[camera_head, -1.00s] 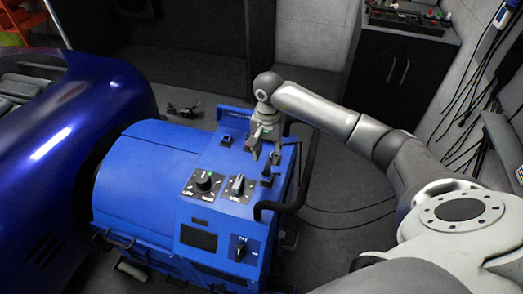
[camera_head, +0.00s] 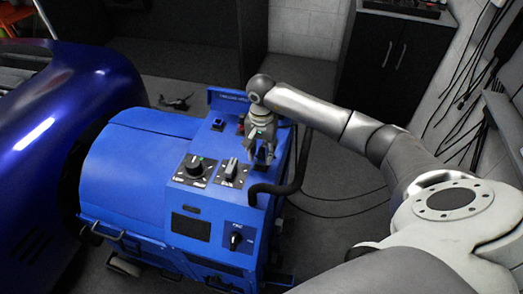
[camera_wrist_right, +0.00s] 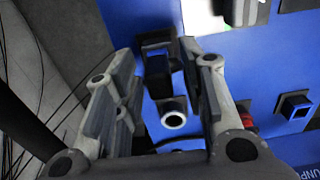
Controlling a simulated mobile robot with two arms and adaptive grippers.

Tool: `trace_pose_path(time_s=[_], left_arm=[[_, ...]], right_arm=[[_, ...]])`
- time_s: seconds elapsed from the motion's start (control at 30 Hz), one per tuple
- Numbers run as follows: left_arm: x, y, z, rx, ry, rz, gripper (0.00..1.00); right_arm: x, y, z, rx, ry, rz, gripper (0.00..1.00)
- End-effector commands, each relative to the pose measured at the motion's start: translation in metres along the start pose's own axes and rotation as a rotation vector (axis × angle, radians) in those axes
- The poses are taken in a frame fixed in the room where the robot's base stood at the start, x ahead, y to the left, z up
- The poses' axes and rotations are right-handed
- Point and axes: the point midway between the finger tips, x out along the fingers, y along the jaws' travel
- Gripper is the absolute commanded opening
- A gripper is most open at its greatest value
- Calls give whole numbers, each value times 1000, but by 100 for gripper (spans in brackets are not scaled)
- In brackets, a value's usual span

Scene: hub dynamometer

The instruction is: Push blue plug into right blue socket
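The blue machine (camera_head: 140,170) has a control panel on its right side. My right gripper (camera_head: 259,147) is over the panel's right edge, in line with dark upright connector parts (camera_head: 263,160). In the right wrist view its fingers (camera_wrist_right: 165,100) are open and apart. Between them, seemingly farther off, are a dark block with a blue face (camera_wrist_right: 158,72), probably the blue plug, and a round dark end with a pale ring (camera_wrist_right: 173,117). I cannot tell how far the block sits in its socket. Another blue-rimmed square socket (camera_wrist_right: 293,103) lies to the right. My left gripper is not in view.
A thick black hose (camera_head: 285,185) bends beside the panel. Two knobs (camera_head: 194,165) (camera_head: 231,170) stand near the gripper. A small red part (camera_wrist_right: 247,120) is partly hidden behind the right finger. A blue car body (camera_head: 60,130) is at left, a dark cabinet (camera_head: 385,65) at back right.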

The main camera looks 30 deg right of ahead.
Motion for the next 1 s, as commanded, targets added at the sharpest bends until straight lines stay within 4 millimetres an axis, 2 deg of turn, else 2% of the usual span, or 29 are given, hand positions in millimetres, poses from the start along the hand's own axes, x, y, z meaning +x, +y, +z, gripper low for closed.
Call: trace_pose_path(time_s=[0.1, 0.3, 0.4, 0.67, 1.0], left_arm=[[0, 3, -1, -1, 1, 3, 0], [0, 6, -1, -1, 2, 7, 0], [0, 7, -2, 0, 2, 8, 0], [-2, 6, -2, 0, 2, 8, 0], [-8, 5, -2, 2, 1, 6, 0]], right_arm=[[0, 0, 0, 0, 0, 0, 35], [0, 0, 0, 0, 0, 1, 9], [0, 0, 0, 0, 0, 1, 0], [-2, 0, 0, 0, 0, 0, 0], [-16, 0, 0, -1, 0, 1, 0]])
